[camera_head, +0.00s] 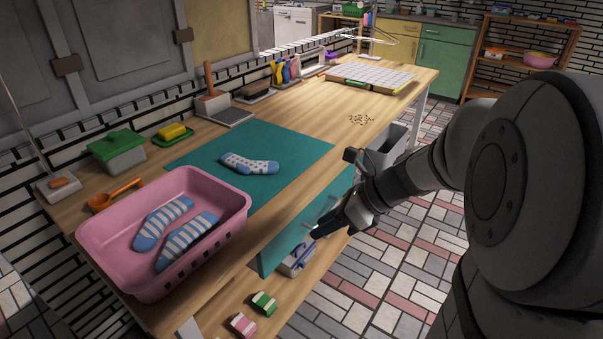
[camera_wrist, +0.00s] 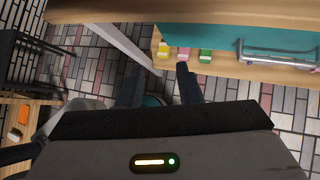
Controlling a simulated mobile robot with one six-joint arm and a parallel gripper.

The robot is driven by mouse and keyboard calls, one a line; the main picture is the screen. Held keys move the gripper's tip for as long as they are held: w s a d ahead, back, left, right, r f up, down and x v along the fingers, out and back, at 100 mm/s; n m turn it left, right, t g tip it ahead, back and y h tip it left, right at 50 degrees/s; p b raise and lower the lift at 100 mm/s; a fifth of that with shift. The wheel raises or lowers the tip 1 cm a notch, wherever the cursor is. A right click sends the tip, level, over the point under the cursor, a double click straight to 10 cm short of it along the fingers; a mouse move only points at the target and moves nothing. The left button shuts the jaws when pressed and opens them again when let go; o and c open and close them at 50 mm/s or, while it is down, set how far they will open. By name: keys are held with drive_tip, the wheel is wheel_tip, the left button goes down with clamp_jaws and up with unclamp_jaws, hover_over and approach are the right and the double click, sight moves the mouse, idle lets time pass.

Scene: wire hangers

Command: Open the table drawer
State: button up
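The table drawer has a teal front (camera_head: 283,243) under the table's front edge, and it looks closed. In the wrist view the teal drawer front (camera_wrist: 205,38) is at the upper right, with a silver bar handle (camera_wrist: 276,63) on it. My gripper (camera_head: 318,228) is in front of the drawer, near the handle, which my fingers partly hide in the head view. In the wrist view my gripper (camera_wrist: 157,80) has its two fingers apart with nothing between them. The handle is to the right of the fingers there, not between them.
The wooden table (camera_head: 285,120) holds a pink basket (camera_head: 105,240) with striped socks and a teal mat (camera_head: 295,150) with a dotted sock. Small blocks (camera_head: 264,302) lie on the lower shelf. The tiled floor in front is open.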

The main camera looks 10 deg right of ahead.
drive_tip(key=w+d+f+m+t+y+b, duration=0.3)
drive_tip(key=w+d+f+m+t+b, duration=0.5)
drive_tip(key=w+d+f+m+b, duration=0.85)
drive_tip(key=w+a+r+m, duration=0.1)
drive_tip(key=a+m, duration=0.2)
drive_tip(key=a, duration=0.6)
drive_tip(key=shift+a+r+h, duration=0.15)
drive_tip(key=shift+a+h, duration=0.15)
drive_tip(key=shift+a, duration=0.1)
drive_tip(key=shift+w+m, duration=0.1)
drive_tip(key=shift+m, duration=0.15)
clamp_jaws()
drive_tip(key=shift+d, duration=0.1)
